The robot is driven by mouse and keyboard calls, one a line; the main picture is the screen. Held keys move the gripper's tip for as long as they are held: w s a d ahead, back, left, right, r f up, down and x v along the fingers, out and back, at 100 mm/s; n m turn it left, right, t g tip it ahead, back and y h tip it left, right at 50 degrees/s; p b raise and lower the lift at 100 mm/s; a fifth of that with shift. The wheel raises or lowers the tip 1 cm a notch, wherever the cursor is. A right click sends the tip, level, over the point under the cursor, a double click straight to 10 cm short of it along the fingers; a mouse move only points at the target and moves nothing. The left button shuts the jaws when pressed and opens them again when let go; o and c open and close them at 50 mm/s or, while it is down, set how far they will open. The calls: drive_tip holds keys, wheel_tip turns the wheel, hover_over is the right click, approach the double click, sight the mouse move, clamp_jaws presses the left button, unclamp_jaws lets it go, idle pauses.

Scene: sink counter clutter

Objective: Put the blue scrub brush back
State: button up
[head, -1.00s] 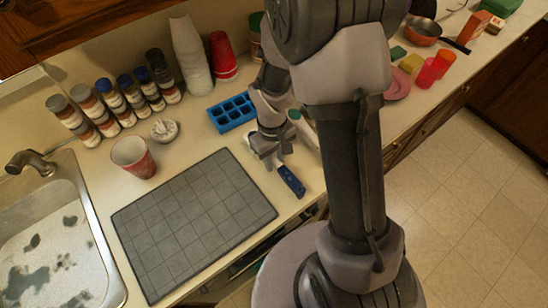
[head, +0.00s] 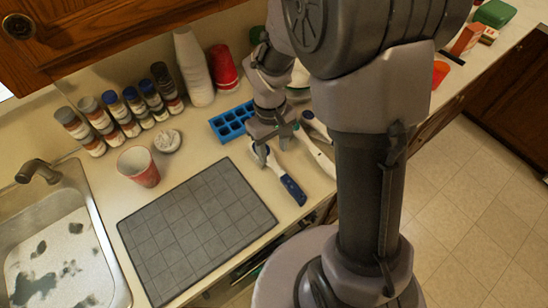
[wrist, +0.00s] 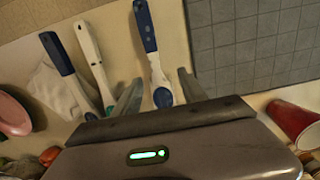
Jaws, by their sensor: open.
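A brush with a blue handle and white neck (head: 292,190) lies on the counter right of the grey mat; this looks like the blue scrub brush. In the wrist view its handle (wrist: 146,28) points away and its blue-edged head lies between my fingers. My gripper (head: 272,156) is open over the head end. In the wrist view the fingers of my gripper (wrist: 160,90) stand apart on either side of the brush, with gaps. A second blue-handled tool (wrist: 56,52) and a white-handled tool (wrist: 90,50) lie beside it, to the left in the wrist view.
A blue compartment tray (head: 232,120) stands behind my gripper. The grey mat (head: 195,230) is bare. A red and white cup (head: 139,168), several spice jars (head: 125,115) and the sink (head: 60,240) are to the left. Stacked cups (head: 193,70) stand at the back.

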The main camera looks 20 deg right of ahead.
wheel_tip(320, 180, up, 11)
drive_tip(key=s+a+m+t, duration=0.1)
drive_tip(key=s+m+t, duration=0.1)
drive_tip(key=s+m, duration=0.1)
drive_tip(key=s+a+r+m+t+y, duration=0.2)
drive_tip(key=s+r+m+t, duration=0.2)
drive_tip(key=s+r, duration=0.5)
drive_tip(key=shift+s+a+r+m+t, duration=0.3)
drive_tip(key=shift+s+a+m, duration=0.1)
drive_tip(key=shift+s, duration=0.3)
drive_tip(key=shift+f, duration=0.1)
